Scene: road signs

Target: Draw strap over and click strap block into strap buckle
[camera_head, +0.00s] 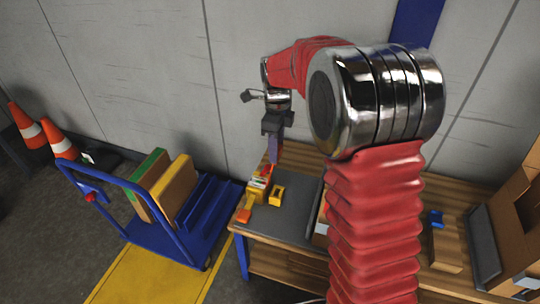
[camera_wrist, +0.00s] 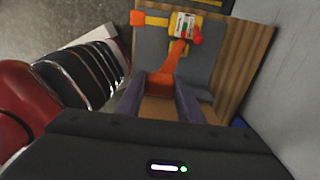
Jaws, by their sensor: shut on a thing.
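My gripper (camera_wrist: 160,92) is shut on the orange strap block (camera_wrist: 160,80). An orange strap (camera_wrist: 177,54) runs from this block to a small device with a white, green and red face (camera_wrist: 184,24). A red knob (camera_wrist: 198,37) sits beside the device. An orange block (camera_wrist: 137,18) lies left of the device on a yellow band; I cannot tell whether it is the buckle. In the head view, my gripper (camera_head: 275,150) points down above the device (camera_head: 259,182). A yellow piece with an opening (camera_head: 277,195) lies right of the device. The held block is hard to make out there.
The device sits on a dark grey mat (camera_head: 290,218) on a wooden bench (camera_head: 452,210). A blue trolley (camera_head: 205,245) with panels stands left of the bench. Orange cones (camera_head: 60,143) stand farther left. A grey wall (camera_head: 150,60) rises close behind the bench. A cardboard box (camera_head: 515,215) is at right.

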